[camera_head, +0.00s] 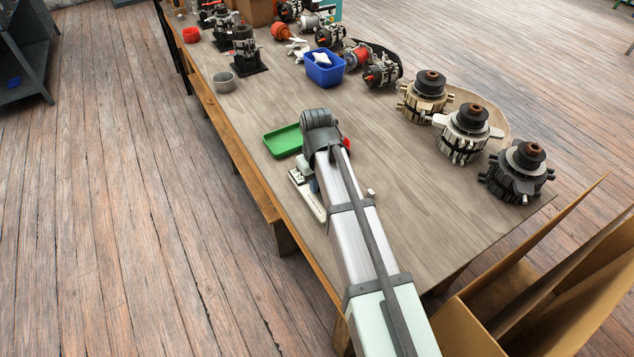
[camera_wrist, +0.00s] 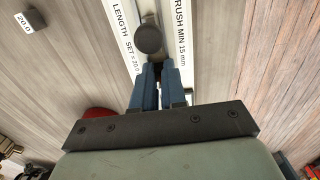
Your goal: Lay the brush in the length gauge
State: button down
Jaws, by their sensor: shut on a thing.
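The length gauge (camera_head: 315,204) is a narrow pale strip at the table's left edge, partly hidden by my arm. In the wrist view its white label strips (camera_wrist: 178,20) read LENGTH, SET = 20.0 and BRUSH MIN 15 mm, with a grey channel between them. My gripper (camera_wrist: 160,68) has its blue fingers close together over this channel. It is shut on the brush, which the fingers mostly hide. A dark round end (camera_wrist: 148,38) shows just past the fingertips over the channel; I cannot tell whether it belongs to the brush or the gauge.
A small block marked 20.0 (camera_wrist: 30,20) lies on the table beside the gauge. A green tray (camera_head: 283,140) and a red object (camera_head: 346,143) are close to my gripper. A blue bin (camera_head: 325,72) and several alternator parts stand farther back. Bare tabletop (camera_head: 410,180) lies to the right.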

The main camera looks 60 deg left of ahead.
jog(key=c, duration=1.1)
grip_release()
jog(key=shift+r, duration=4)
